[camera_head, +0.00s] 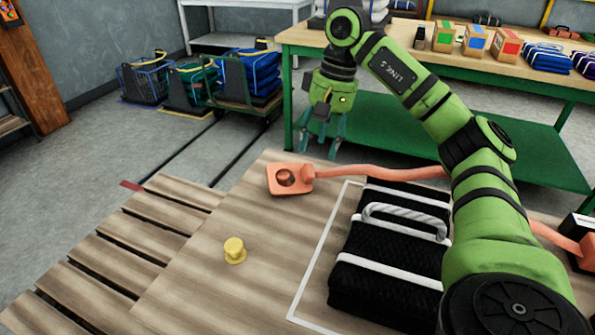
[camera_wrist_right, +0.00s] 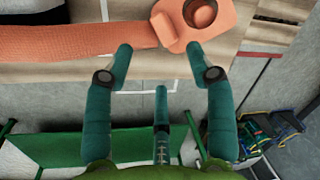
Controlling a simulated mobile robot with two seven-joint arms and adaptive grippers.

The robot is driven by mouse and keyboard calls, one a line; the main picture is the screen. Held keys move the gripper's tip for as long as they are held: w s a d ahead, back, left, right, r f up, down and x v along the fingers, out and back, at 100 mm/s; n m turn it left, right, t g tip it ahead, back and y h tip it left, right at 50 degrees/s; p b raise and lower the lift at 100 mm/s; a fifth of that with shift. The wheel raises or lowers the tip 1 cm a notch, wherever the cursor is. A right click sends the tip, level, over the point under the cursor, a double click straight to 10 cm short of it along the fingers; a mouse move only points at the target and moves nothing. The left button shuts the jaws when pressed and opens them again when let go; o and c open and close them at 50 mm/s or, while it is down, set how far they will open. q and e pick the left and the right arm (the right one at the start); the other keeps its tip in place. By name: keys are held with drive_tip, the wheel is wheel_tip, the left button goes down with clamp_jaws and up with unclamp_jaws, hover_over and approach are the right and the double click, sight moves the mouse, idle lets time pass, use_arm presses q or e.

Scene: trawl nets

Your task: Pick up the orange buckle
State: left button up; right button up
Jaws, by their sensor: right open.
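The orange buckle (camera_head: 290,179) lies on the wooden table, at the end of an orange strap (camera_head: 385,171) that runs right behind a folded black net. It is a flat plate with a round opening. My right gripper (camera_head: 324,133) is open and empty, pointing down just beyond the table's far edge, behind and right of the buckle. In the right wrist view the buckle (camera_wrist_right: 201,22) is at the top, beyond the fingertips of my right gripper (camera_wrist_right: 160,55), with the strap (camera_wrist_right: 75,42) to its left. I see no contact. My left gripper is not in view.
The folded black net (camera_head: 388,262) with white bands and a rope handle lies right of the buckle. A yellow knob-like piece (camera_head: 235,250) stands nearer on the table (camera_head: 200,290). A green workbench (camera_head: 470,68) with boxes stands behind; the table left of the net is mostly clear.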

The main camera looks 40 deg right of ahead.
sight(312, 165)
drive_tip(key=f, duration=0.2)
drive_tip(key=a+f, duration=0.1)
drive_tip(key=f, duration=0.1)
drive_tip(key=a+f+b, duration=0.1)
drive_tip(key=f, duration=0.1)
drive_tip(key=shift+w+f, duration=0.1)
drive_tip(key=shift+w, duration=0.05)
clamp_jaws()
